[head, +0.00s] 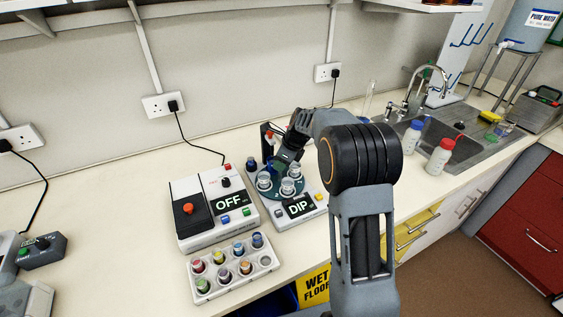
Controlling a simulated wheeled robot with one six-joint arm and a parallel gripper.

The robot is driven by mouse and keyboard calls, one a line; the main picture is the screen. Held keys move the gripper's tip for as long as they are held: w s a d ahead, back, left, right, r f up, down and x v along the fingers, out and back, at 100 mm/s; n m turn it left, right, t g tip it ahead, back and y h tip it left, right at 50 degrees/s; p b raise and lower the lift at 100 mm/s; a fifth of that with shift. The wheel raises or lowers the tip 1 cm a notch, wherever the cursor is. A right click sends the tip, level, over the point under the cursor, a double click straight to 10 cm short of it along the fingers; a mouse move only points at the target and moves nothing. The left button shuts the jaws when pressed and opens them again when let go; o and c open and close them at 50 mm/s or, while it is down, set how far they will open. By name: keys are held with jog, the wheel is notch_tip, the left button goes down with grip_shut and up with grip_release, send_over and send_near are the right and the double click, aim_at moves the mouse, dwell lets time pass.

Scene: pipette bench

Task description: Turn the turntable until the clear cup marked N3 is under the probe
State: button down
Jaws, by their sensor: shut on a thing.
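The turntable (277,194) is a dark teal disc on a pale base with a DIP sign (299,208). Several clear cups stand on it, among them a left one (264,181), a front one (287,187) and a right one (295,171). Their marks are too small to read, so I cannot tell which is N3. A dark upright post (265,131) stands behind the disc; the probe's tip cannot be made out. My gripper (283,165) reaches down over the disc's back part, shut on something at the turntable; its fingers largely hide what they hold.
A white box with an OFF sign (228,201) and a red button stands just left of the turntable. A rack (217,283) of coloured vials is in front. White bottles (439,157) and a sink (462,135) are at right.

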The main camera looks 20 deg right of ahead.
jog(key=shift+r, duration=0.1)
jog(key=shift+n+g+p, duration=0.3)
jog(key=shift+n+p, duration=0.45)
jog(key=shift+n, duration=0.25)
jog(key=shift+w+n+y, duration=0.1)
jog(key=shift+n+y, duration=0.3)
jog(key=shift+n, duration=0.2)
jog(key=c, duration=0.8)
grip_release()
jog(key=shift+d, duration=0.1)
jog(key=v, duration=1.3)
jog(key=shift+w+r, duration=0.15)
jog(key=shift+r, duration=0.25)
